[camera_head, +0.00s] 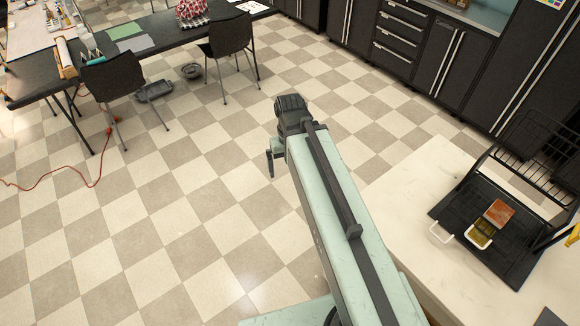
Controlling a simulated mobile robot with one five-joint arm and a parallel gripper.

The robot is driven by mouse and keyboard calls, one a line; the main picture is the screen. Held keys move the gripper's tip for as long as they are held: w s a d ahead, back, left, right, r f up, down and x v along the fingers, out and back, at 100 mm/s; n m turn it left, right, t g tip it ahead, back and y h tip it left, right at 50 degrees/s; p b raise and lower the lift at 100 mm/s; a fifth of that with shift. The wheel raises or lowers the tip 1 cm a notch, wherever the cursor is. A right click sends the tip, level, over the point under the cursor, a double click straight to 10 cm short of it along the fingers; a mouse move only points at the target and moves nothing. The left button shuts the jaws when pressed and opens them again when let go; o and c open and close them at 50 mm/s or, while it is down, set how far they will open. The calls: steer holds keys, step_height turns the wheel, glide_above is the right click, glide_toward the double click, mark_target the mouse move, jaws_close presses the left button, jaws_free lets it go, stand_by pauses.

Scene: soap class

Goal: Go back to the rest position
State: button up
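My arm reaches up from the bottom of the head view, pale green with black parts, over the checkered floor. My gripper (272,162) hangs at the left of the arm's far end, below the black joint. Only a small dark part of it shows, and I cannot see whether its fingers are open or shut. I see nothing held in it, but most of it is hidden by the arm. It is clear of the white counter (415,190) to the right.
A black wire rack (535,150) stands behind. A dark table (150,35) and chairs (112,80) are at upper left. A red cord (85,186) lies on open floor.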

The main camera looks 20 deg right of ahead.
steer(key=shift+a, duration=0.45)
steer(key=shift+f, duration=0.1)
step_height(320, 180, down, 18)
steer(key=b, duration=1.8)
steer(key=shift+d+f, duration=0.1)
